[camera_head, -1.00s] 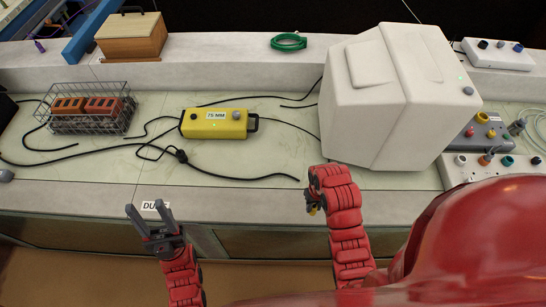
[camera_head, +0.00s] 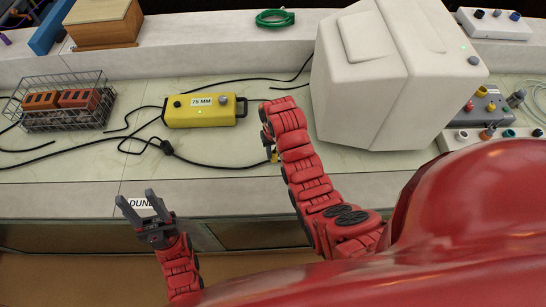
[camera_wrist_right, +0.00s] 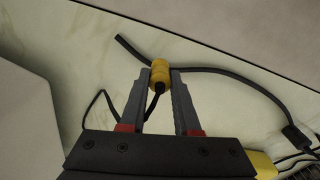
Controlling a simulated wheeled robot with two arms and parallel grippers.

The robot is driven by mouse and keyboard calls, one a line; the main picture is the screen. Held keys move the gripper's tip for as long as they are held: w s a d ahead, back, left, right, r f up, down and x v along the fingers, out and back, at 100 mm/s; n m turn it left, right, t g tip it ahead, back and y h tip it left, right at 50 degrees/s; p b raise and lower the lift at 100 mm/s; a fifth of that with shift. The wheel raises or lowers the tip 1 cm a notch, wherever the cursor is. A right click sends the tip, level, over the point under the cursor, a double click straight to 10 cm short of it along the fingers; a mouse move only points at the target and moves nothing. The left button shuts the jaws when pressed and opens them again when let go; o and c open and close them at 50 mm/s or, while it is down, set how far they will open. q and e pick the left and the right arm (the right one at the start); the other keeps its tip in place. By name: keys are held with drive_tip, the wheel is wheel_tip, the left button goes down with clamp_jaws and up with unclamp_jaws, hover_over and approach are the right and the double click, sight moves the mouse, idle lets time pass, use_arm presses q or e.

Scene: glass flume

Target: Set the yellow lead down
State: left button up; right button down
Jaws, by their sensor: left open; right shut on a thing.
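The yellow lead (camera_wrist_right: 160,74) is a small yellow plug with a black cable. In the right wrist view it sits between the fingertips of my right gripper (camera_wrist_right: 160,82), which is shut on it above the pale bench top. In the head view my right gripper (camera_head: 272,154) is mostly hidden by its own arm, and only a bit of yellow shows beside it. Whether the plug touches the bench cannot be told. My left gripper (camera_head: 143,208) is open and empty at the bench's front edge, near the label.
A yellow box (camera_head: 201,110) marked 75 MM stands left of my right gripper. A black cable (camera_head: 215,164) runs along the bench. A large white housing (camera_head: 385,80) stands close on the right. A wire basket (camera_head: 60,103) with orange blocks is at the left. A green coil (camera_head: 274,18) lies on the back ledge.

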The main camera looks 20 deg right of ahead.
sight(273, 157)
drive_tip(key=shift+w+a, duration=0.15)
drive_tip(key=shift+w, duration=0.1)
drive_tip(key=shift+f+p, duration=0.2)
drive_tip(key=shift+p, duration=0.25)
wheel_tip(273, 157, down, 3)
drive_tip(key=shift+r+p, duration=0.2)
drive_tip(key=shift+p, duration=0.65)
drive_tip(key=shift+f, duration=0.35)
drive_tip(key=shift+f, duration=0.2)
drive_tip(key=c, duration=0.6)
unclamp_jaws()
drive_tip(key=shift+r, duration=0.1)
